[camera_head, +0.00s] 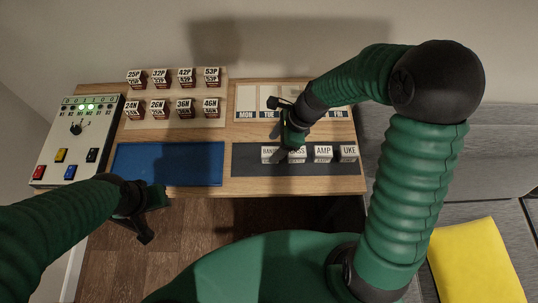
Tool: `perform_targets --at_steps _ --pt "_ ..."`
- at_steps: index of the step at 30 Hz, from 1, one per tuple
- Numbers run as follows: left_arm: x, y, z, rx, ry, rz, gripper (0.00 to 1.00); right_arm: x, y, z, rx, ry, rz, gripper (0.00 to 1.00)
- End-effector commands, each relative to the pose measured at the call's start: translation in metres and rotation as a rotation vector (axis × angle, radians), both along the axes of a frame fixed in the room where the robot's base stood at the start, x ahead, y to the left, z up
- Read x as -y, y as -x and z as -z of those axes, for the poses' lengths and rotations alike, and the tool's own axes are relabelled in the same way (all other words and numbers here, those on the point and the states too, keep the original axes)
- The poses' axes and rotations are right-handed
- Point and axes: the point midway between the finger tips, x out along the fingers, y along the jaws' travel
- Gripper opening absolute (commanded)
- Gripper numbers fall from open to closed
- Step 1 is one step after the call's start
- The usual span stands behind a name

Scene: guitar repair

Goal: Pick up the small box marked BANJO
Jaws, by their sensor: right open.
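The small white box marked BANJO (268,155) stands on the dark grey mat (244,168), leftmost in a row of boxes. The end of its label is partly covered by my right gripper (285,124). That gripper is open, with nothing seen between its fingers, and hangs over the left part of the row, near the BANJO and BASS boxes. I cannot tell whether it touches either. My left gripper (150,217) is off the table's front edge at the left, its fingers apart and empty.
The BASS box (299,156) is partly hidden beside BANJO; AMP (323,153) and UKE (348,153) stand to the right. A blue mat (170,164) is clear. Behind are several number-marked boxes (160,78), a day-marked board (246,102), and a button panel (76,140) at left.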

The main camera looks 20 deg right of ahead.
Motion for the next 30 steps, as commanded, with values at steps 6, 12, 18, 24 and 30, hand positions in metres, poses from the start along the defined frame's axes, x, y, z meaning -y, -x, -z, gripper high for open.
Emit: perform_targets --at_steps 6,12,18,24,30 --pt "0.0 0.0 0.009 0.0 0.0 0.001 0.36 -0.017 0.0 0.038 -0.004 0.003 -0.001 0.62" --pt "0.0 0.0 0.009 0.0 0.0 0.001 0.36 -0.023 -0.001 0.045 0.0 0.006 -0.002 0.62" --pt "0.0 0.0 0.009 0.0 0.0 0.0 0.36 -0.02 -0.001 0.045 0.0 0.004 -0.001 0.49" --pt "0.0 0.0 0.009 0.0 0.0 0.001 0.36 -0.019 -0.001 0.045 -0.001 0.003 -0.001 0.23" --pt "0.0 0.0 0.009 0.0 0.0 0.001 0.36 -0.02 -0.001 0.045 -0.001 0.005 -0.001 0.0"
